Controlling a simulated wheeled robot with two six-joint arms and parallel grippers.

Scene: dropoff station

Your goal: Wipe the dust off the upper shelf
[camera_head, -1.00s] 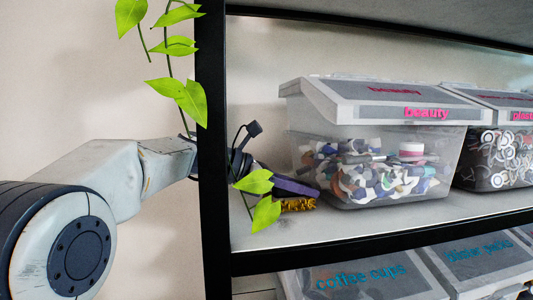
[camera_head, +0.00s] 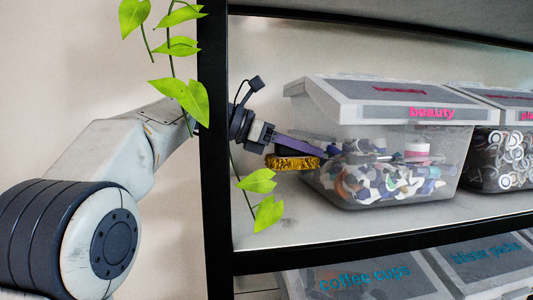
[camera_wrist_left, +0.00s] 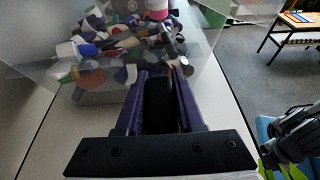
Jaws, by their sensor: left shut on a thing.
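My left gripper (camera_head: 320,147) reaches past the black post, over the left end of the upper shelf (camera_head: 310,225). Its purple fingers are shut on a brush with yellow bristles (camera_head: 292,162), which point down. The brush is raised clear of the shelf surface, close to the left side of the clear "beauty" bin (camera_head: 385,105). In the left wrist view, the brush's black body (camera_wrist_left: 158,105) sits between the purple fingers (camera_wrist_left: 165,78), with the bin's contents just beyond. Faint greyish marks show on the pale shelf; whether they are dust I cannot tell.
A black post (camera_head: 214,170) stands between my forearm and the shelf interior. Green vine leaves (camera_head: 268,214) hang at the shelf's left end. A second bin (camera_head: 497,150) stands to the right. Lidded bins (camera_head: 370,278) stand below. The shelf front is bare.

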